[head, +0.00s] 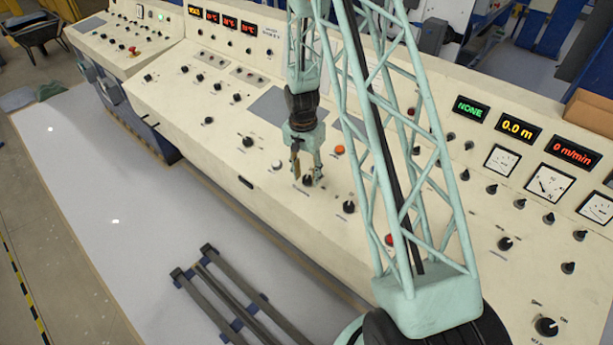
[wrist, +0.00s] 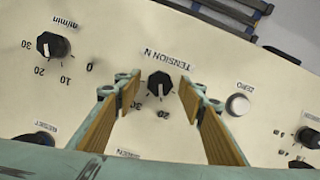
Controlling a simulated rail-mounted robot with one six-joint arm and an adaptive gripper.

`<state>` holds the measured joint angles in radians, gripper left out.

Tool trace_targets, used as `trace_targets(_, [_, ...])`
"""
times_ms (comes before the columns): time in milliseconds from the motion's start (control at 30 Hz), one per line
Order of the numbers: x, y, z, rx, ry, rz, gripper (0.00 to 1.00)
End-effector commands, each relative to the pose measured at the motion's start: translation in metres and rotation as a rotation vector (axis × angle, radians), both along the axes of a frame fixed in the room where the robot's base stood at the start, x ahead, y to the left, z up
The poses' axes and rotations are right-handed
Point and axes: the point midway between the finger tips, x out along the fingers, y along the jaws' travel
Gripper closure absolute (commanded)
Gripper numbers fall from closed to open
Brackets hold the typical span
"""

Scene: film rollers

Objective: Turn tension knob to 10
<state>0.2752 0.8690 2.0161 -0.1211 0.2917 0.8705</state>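The tension knob (wrist: 160,84) is a black round knob under the label "TENSION N" on the cream panel. Its pale pointer line points down in the wrist view, roughly at the "20" mark; a "30" mark shows beside it, and other marks are hidden by my fingers. My gripper (wrist: 159,92) is open, with one tan-padded finger on each side of the knob and a visible gap to it. In the head view my gripper (head: 308,168) points down over the panel at the tension knob (head: 307,181).
A white ZERO button (wrist: 238,104) is right of my fingers in the wrist view. A black m/min knob (wrist: 53,46) is on the left. Another knob (wrist: 308,137) is at the far right. The long console (head: 225,150) carries several knobs and displays.

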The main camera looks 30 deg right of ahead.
Motion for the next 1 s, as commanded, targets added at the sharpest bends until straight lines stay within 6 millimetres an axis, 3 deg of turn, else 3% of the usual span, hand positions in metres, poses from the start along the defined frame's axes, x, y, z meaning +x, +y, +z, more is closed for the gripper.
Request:
trace_targets(167, [0.0001,0.0001,0.0001,0.000,0.000,0.000,0.64])
trace_targets(433, [0.0001,0.0001,0.0002,0.000,0.000,0.000,0.87])
trace_targets(1000, [0.0009,0.0002,-0.0017,-0.009,0.023,0.105,0.87])
